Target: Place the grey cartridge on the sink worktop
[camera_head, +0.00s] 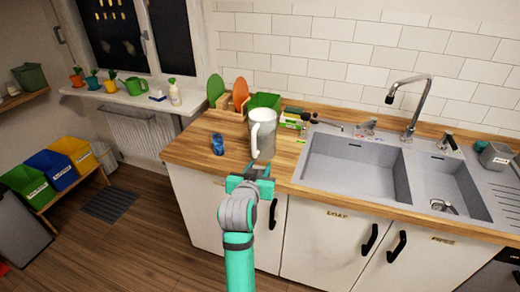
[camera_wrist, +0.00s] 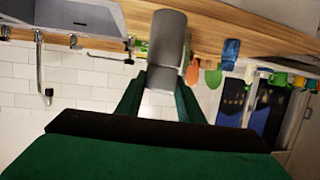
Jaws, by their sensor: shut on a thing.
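A blue object (camera_head: 218,144) lies to the left on the worktop. Green and orange boards and a green box (camera_head: 264,103) stand behind. The sink (camera_head: 355,168) is to the right, with a tall tap (camera_head: 415,105). Bare wood lies around the blue object.

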